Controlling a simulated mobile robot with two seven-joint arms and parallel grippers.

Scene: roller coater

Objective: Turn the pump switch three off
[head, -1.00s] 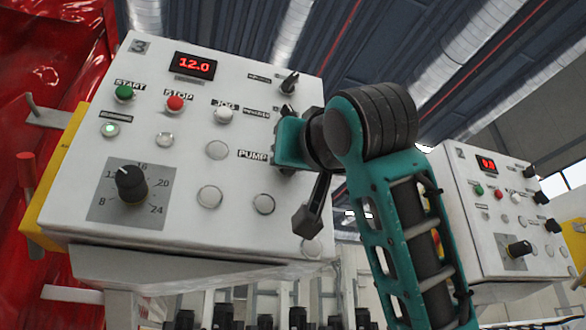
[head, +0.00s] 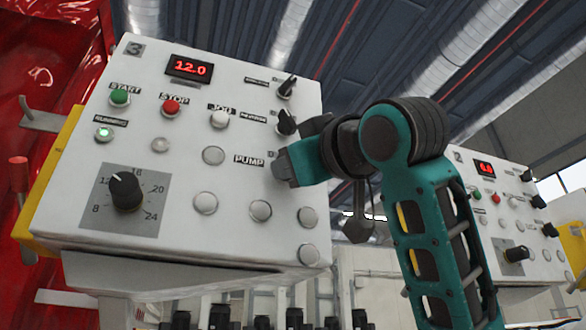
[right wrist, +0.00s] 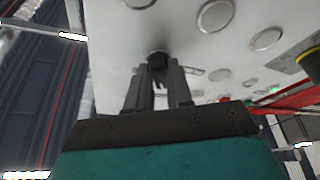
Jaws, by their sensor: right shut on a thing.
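The control box marked 3 (head: 75,185) fills the left and middle of the head view. Its PUMP label (head: 249,160) is readable, but the switch beside it is hidden behind my right gripper (head: 281,168). In the right wrist view, my right gripper's dark fingers (right wrist: 158,72) are shut on a small black knob, the pump switch (right wrist: 157,57), at the panel face. Which way the switch points cannot be told. My left gripper is not in view.
Two black switches (head: 287,87) (head: 286,122) sit just above the gripper. A black dial (head: 126,190), a green start button (head: 120,97) and a red stop button (head: 171,106) are farther left. A second box marked 2 (head: 480,235) stands behind my right arm.

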